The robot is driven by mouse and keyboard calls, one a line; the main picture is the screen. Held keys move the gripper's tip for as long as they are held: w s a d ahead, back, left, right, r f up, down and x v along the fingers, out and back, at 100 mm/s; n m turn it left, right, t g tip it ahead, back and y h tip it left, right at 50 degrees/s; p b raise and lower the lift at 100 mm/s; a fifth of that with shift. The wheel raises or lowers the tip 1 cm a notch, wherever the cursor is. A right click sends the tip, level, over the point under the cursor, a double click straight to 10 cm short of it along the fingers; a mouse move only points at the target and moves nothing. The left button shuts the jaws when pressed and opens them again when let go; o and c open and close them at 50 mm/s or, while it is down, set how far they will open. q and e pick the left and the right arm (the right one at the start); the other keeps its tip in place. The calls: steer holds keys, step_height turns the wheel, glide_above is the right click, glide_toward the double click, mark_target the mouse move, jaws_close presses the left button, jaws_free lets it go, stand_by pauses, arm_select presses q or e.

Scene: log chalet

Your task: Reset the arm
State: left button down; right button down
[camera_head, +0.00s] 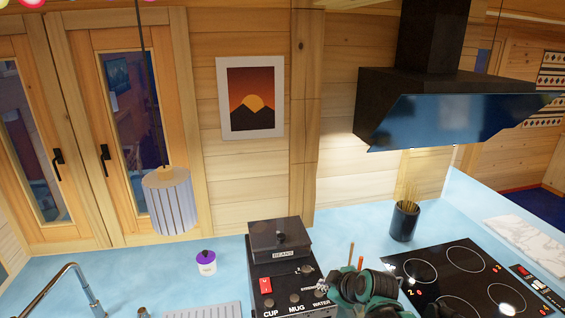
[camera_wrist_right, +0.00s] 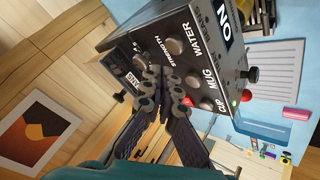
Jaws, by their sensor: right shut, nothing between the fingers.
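My right gripper (camera_head: 334,284) shows at the bottom of the head view, just right of the black coffee machine (camera_head: 283,242). In the right wrist view my right gripper (camera_wrist_right: 162,78) has its dark fingers brought together, shut and empty. The coffee machine (camera_wrist_right: 225,52) fills the upper middle there, tilted in the picture, with knobs labelled STRENGTH, WATER, MUG and CUP. The fingertips overlap the machine's panel in that view; I cannot tell whether they touch it. My left gripper is in neither view.
Blue counter (camera_head: 222,284) runs around the machine. A black cooktop (camera_head: 448,277) and utensil cup (camera_head: 403,222) stand to the right, under a range hood (camera_head: 440,115). A small purple-lidded jar (camera_head: 206,263), a tap (camera_head: 75,285) and a hanging lamp (camera_head: 171,203) are left.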

steer(key=s+d+f+m+h+b, duration=0.1)
steer(key=s+d+f+m+b, duration=0.1)
steer(key=s+f+m+b, duration=0.4)
steer(key=s+d+f+m+g+h+b, duration=0.1)
steer(key=s+f+m+b, duration=0.5)
steer(key=s+f+b, duration=0.9)
step_height(320, 180, down, 7)
steer(key=d+h+b, duration=0.1)
steer(key=d+b, duration=0.1)
steer(key=b, duration=0.1)
steer(key=shift+s, duration=0.2)
stand_by(3.4)
